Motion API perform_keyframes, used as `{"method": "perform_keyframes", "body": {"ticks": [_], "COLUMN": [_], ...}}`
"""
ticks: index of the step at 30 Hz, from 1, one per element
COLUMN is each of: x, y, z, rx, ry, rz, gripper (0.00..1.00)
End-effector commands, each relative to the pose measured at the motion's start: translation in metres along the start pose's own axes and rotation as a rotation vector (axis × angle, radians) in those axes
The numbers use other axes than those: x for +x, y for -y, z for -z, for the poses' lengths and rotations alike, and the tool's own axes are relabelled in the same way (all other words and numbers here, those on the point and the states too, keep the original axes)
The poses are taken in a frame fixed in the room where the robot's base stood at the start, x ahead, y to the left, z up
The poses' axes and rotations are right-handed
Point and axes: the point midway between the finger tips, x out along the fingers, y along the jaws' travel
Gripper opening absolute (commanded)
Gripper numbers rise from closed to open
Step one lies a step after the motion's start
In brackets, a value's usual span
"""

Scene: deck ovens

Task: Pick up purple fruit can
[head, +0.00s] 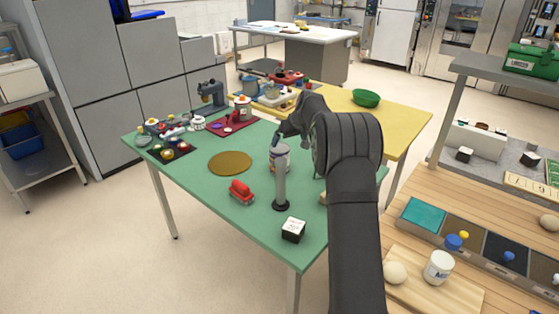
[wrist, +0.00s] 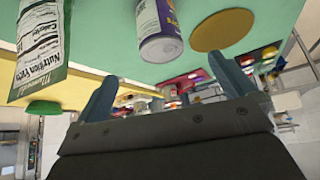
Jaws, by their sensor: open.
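The can (head: 279,165) stands upright on the green table, partly hidden in the head view by my gripper and a grey post. In the wrist view the can (wrist: 161,36) shows a purple, white and yellow label and a bare metal end; its other end is cut off by the frame. My gripper (head: 277,137) is above and in front of the can in the head view. In the wrist view my gripper (wrist: 163,86) has its two blue-grey fingers wide apart with nothing between them. The can is apart from the fingers, beyond the gap.
The grey post (head: 281,190) on a dark base stands in front of the can. A carton (wrist: 40,45) is left of it in the wrist view. A round brown mat (head: 230,163), red item (head: 240,191) and small box (head: 293,229) lie nearby. The table's front left is clear.

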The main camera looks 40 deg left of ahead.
Motion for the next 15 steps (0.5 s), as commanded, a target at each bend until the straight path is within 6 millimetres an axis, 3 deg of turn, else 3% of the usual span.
{"method": "perform_keyframes", "body": {"ticks": [9, 15], "x": [0.06, 0.087], "y": [-0.001, -0.001], "z": [-0.001, 0.0], "rx": [0.002, 0.0], "ry": [0.001, 0.0], "rz": [0.0, -0.001], "gripper": [1.0, 1.0]}}
